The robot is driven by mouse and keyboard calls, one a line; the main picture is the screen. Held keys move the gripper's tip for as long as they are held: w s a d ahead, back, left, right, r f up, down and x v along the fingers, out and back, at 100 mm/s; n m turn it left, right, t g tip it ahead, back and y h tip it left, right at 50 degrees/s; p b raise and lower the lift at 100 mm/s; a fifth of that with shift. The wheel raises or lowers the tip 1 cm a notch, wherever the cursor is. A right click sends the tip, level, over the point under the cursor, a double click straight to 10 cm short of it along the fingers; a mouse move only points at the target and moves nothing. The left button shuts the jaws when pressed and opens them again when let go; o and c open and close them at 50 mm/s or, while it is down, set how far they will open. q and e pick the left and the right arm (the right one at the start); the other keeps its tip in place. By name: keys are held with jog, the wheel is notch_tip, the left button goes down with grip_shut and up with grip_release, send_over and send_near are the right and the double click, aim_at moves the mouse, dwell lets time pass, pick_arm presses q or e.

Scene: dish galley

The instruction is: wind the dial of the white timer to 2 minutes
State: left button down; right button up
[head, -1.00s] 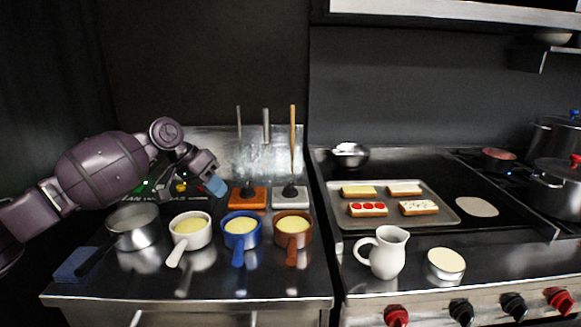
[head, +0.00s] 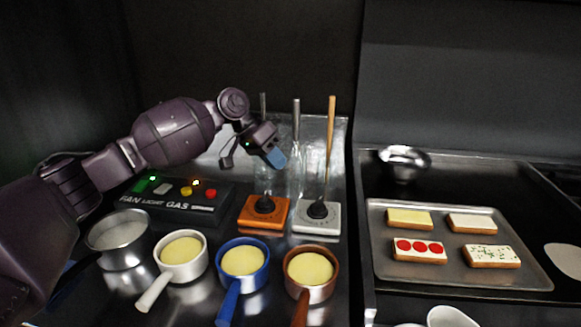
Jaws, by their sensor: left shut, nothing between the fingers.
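The white timer (head: 330,226) stands on the steel counter behind the brown pan. Its black dial (head: 317,209) sits on top; I cannot read its setting. An orange timer (head: 248,222) with a black dial (head: 264,204) stands just left of it. My left gripper (head: 276,160) is shut and empty, with blue fingertips pointing down. It hangs in the air above the orange timer, to the left of the white timer and apart from both. My right gripper is not in view.
White (head: 182,258), blue (head: 243,262) and brown (head: 310,269) pans of yellow filling stand in front of the timers. A steel pot (head: 122,239) and black control box (head: 185,204) are left. Upright utensils (head: 330,140) rise behind the timers. A toast tray (head: 380,258) lies right.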

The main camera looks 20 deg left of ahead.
aim_at(318, 199)
pick_arm(q)
jog(key=b+x, duration=0.1)
jog(key=x, duration=0.8)
jog(key=shift+f, duration=0.2)
jog(key=d, duration=0.2)
jog(key=s+d, duration=0.1)
jog(key=shift+r, duration=0.4)
jog(key=shift+s+d+f, duration=0.15)
jog(key=shift+d, duration=0.2)
jog(key=shift+d, duration=0.1)
jog(key=shift+s+d+p, duration=0.1)
jog(key=shift+d+p, duration=0.15)
jog(key=shift+p, duration=0.1)
jog(key=shift+d+g, duration=0.1)
jog(key=shift+g, duration=0.2)
jog(key=shift+m, duration=0.3)
jog(key=shift+s, duration=0.1)
